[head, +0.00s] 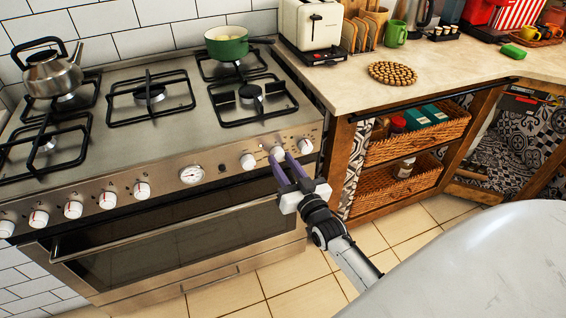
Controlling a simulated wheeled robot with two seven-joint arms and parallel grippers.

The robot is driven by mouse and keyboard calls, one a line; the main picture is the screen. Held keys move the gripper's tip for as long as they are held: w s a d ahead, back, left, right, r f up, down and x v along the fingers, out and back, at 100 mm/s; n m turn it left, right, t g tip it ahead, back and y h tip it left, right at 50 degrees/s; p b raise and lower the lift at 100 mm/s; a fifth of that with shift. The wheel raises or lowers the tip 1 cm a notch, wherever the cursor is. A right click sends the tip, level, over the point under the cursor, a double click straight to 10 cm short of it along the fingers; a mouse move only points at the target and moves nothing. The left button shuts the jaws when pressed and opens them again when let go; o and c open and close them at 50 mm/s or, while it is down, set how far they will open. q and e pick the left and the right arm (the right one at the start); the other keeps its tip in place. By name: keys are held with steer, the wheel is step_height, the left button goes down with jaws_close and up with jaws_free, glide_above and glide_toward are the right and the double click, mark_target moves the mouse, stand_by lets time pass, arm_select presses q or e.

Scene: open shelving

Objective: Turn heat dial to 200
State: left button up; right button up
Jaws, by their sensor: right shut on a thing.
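The steel stove's front panel carries a row of white knobs with red marks and a round white gauge (191,174) near the middle. My right gripper (281,157) reaches the right part of this panel, its two purple fingers on either side of a white knob (277,152). It is shut on that knob, which is partly hidden by the fingers. One free knob (248,161) is to its left and another (305,146) to its right. No number can be read on the knobs. My left gripper is out of view.
The oven door handle (160,235) runs below the panel. A kettle (52,75) and a green pot (227,43) stand on the hob. A wooden shelf unit with wicker baskets (415,140) is to the right. A pale rounded surface (480,265) fills the lower right.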

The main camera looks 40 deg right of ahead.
steer(key=o, duration=1)
steer(key=shift+o, duration=0.2)
steer(key=s+a, duration=0.1)
steer(key=s, duration=0.9)
steer(key=shift+a, duration=0.4)
steer(key=shift+s+f, duration=0.1)
steer(key=shift+f, duration=0.05)
steer(key=s+a+f+n+g+y, duration=0.5)
steer(key=s+a+f+g, duration=0.4)
steer(key=s+a+f, duration=0.5)
steer(key=s+a, duration=0.3)
steer(key=shift+s+f+n+y, duration=0.2)
steer(key=shift+n+y, duration=0.1)
steer(key=shift+n, duration=0.1)
